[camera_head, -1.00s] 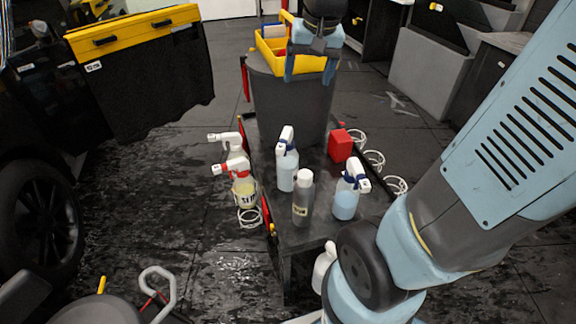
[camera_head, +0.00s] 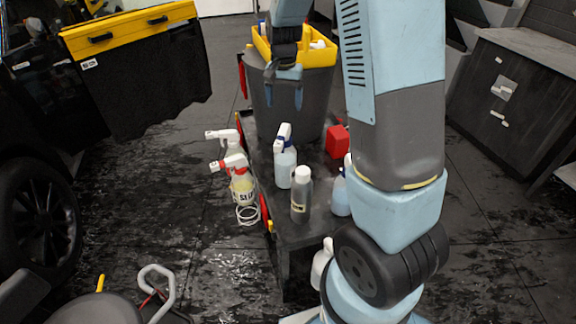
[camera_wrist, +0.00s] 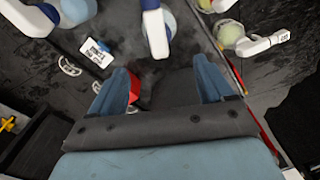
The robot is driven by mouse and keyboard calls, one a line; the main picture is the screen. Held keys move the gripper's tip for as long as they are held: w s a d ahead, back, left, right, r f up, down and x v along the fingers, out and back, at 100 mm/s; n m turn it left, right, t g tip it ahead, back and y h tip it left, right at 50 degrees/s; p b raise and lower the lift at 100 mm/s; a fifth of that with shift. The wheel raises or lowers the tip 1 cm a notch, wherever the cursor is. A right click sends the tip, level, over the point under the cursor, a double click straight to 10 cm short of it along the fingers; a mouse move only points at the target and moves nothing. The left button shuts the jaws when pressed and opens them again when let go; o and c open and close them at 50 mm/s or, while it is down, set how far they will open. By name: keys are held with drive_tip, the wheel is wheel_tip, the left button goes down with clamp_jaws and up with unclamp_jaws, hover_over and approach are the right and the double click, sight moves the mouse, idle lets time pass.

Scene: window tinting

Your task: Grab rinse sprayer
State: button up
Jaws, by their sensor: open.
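Several spray bottles stand at the cart; I cannot tell by label which is the rinse sprayer. A white-and-blue-headed sprayer (camera_head: 285,165) stands on the cart top, also in the wrist view (camera_wrist: 155,32). A second blue-collared one (camera_head: 341,194) is partly hidden by my arm; its head shows at the wrist view's upper left (camera_wrist: 28,16). Two sprayers hang at the cart's left side: a red-and-white-headed one (camera_head: 240,186) and a white-headed one (camera_head: 228,138). My gripper (camera_head: 284,88) is open and empty, above the cart in front of the grey bin, fingers apart in the wrist view (camera_wrist: 162,86).
A capped bottle (camera_head: 301,196) stands close to the front of the middle sprayer. A red box (camera_head: 337,141) sits to the right. The grey bin (camera_head: 316,100) with a yellow caddy (camera_head: 322,57) rises behind. A car door (camera_head: 135,75) is at left.

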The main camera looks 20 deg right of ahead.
wheel_tip(320, 180, down, 13)
drive_tip(key=shift+d, duration=0.1)
idle(0.6)
clamp_jaws()
idle(0.7)
